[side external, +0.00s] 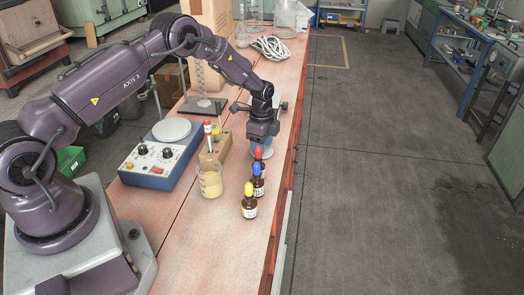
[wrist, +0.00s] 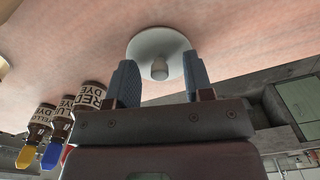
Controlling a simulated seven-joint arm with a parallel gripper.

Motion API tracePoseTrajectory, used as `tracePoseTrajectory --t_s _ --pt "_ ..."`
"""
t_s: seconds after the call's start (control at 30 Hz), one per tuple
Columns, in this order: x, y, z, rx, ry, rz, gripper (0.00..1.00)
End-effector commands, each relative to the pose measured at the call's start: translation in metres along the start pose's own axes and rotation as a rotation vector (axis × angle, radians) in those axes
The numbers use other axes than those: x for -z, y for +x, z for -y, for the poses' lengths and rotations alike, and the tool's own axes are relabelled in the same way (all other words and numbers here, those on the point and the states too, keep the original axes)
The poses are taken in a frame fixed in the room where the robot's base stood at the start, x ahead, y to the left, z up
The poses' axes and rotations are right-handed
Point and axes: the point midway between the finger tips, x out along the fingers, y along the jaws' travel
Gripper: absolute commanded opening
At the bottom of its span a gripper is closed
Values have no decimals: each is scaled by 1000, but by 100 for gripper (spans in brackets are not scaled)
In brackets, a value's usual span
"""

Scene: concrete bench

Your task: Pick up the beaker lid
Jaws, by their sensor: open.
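The beaker lid (wrist: 143,45), a pale round disc with a small knob in its middle, lies on the bench in the wrist view. My gripper (wrist: 162,78) is open, with one blue finger on each side of the lid's knob in that picture. No contact with the lid can be made out. In the side view my gripper (side external: 264,148) points down over the bench behind the dropper bottles, and the lid is mostly hidden there. A beaker (side external: 210,184) with yellowish contents stands to the left of the bottles.
Brown dropper bottles with a yellow cap (side external: 249,205), a blue cap (side external: 258,183) and a red cap stand close in front of my gripper. A hotplate stirrer (side external: 160,165) stands at left. The bench's right edge is near.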

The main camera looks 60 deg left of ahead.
Motion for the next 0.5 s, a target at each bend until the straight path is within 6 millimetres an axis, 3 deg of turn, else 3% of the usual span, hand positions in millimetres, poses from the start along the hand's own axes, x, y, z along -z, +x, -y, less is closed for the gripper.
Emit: tracePoseTrajectory --t_s 0.17,0.37,0.5 --pt "0 0 0 1 0 0 47" --pt "0 0 0 0 0 0 1" --pt "0 -1 0 0 0 0 0"
